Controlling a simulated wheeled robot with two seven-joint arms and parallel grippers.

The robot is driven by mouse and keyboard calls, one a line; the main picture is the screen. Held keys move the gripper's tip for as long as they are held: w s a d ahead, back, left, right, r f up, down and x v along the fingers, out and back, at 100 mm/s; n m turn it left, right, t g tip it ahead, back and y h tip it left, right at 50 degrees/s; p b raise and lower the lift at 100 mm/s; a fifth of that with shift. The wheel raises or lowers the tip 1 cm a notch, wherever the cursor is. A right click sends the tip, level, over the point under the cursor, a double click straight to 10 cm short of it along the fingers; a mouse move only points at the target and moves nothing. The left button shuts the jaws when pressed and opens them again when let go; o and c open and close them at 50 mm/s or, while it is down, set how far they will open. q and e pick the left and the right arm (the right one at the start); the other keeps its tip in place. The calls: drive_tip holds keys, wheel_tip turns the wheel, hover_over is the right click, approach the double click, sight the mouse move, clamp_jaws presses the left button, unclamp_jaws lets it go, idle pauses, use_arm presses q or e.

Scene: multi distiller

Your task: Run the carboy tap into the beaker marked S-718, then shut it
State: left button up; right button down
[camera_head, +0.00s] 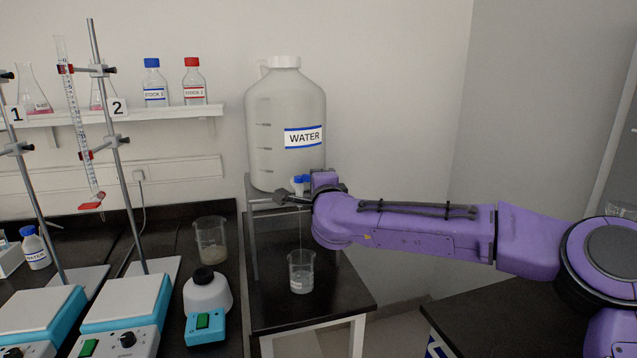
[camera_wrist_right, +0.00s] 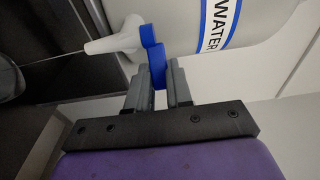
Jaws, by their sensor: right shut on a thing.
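The white carboy (camera_head: 283,115) labelled WATER stands on a raised stand. Its tap has a blue handle (camera_wrist_right: 154,55) and a white spout (camera_wrist_right: 115,38). My right gripper (camera_wrist_right: 161,75) is shut on the blue tap handle, and its arm reaches in from the right in the head view. A thin stream runs from the spout down toward a glass beaker (camera_head: 301,272) below it on the black side table. The beaker has a white label too small to read and some liquid in it. My left gripper is not in view.
Another beaker (camera_head: 210,240) stands on the left bench, near a white bottle with a black cap (camera_head: 207,292) and a teal device (camera_head: 205,328). Hotplates with burette stands fill the far left. A shelf (camera_head: 130,115) holds flasks and stock bottles. A black bench (camera_head: 490,325) is at lower right.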

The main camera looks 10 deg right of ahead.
drive_tip(key=c, duration=1)
unclamp_jaws()
drive_tip(key=shift+a, duration=0.1)
drive_tip(key=s+b, duration=0.1)
drive_tip(key=s, duration=0.2)
drive_tip(key=s+b, duration=0.1)
drive_tip(key=s, duration=0.6)
drive_tip(key=shift+s+a+b, duration=0.2)
drive_tip(key=shift+a+b, duration=0.15)
drive_tip(key=shift+b, duration=0.05)
